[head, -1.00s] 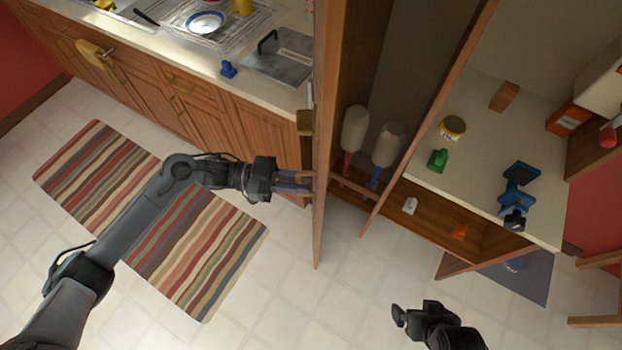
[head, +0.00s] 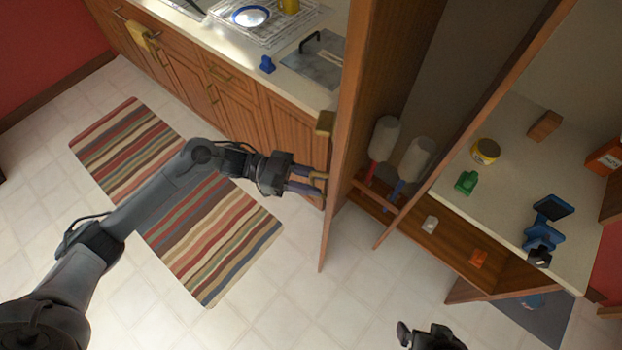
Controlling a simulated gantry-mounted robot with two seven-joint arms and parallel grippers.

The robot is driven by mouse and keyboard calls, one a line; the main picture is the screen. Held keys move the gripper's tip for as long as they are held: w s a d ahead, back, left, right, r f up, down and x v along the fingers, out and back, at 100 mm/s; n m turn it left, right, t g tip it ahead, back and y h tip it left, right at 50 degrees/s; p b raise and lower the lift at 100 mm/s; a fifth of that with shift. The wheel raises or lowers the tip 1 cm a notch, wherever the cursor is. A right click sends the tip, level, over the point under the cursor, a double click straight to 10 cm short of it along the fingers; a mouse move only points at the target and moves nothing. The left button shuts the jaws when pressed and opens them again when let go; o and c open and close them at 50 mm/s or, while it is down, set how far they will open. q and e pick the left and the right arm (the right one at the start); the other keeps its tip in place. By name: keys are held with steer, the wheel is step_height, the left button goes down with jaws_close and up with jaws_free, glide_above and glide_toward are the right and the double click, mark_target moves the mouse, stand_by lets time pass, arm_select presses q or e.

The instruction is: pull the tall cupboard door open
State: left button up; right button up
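The tall cupboard door (head: 340,150) stands open and shows nearly edge-on, with part of the cupboard's inside visible to its right. Brass handle parts show on the door's left face, one at a block (head: 325,123) above my gripper. My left gripper (head: 316,181) is at the lower part of the handle, its two fingers on either side of the brass and apparently closed on it. The fingertips' exact contact is too small to see well. My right gripper (head: 408,334) is low at the bottom edge, partly cut off and away from the door; its opening is unclear.
A counter (head: 507,133) at right holds a yellow jar (head: 485,151), a green item and a blue object. A striped rug (head: 175,190) lies on the tiled floor. Floor below the door is clear.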

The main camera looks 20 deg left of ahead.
arm_select(q)
steer(key=s+a, duration=0.1)
steer(key=a, duration=0.9)
steer(key=shift+s+a+b, duration=0.2)
steer(key=shift+a+b, duration=0.15)
steer(key=shift+b, duration=0.1)
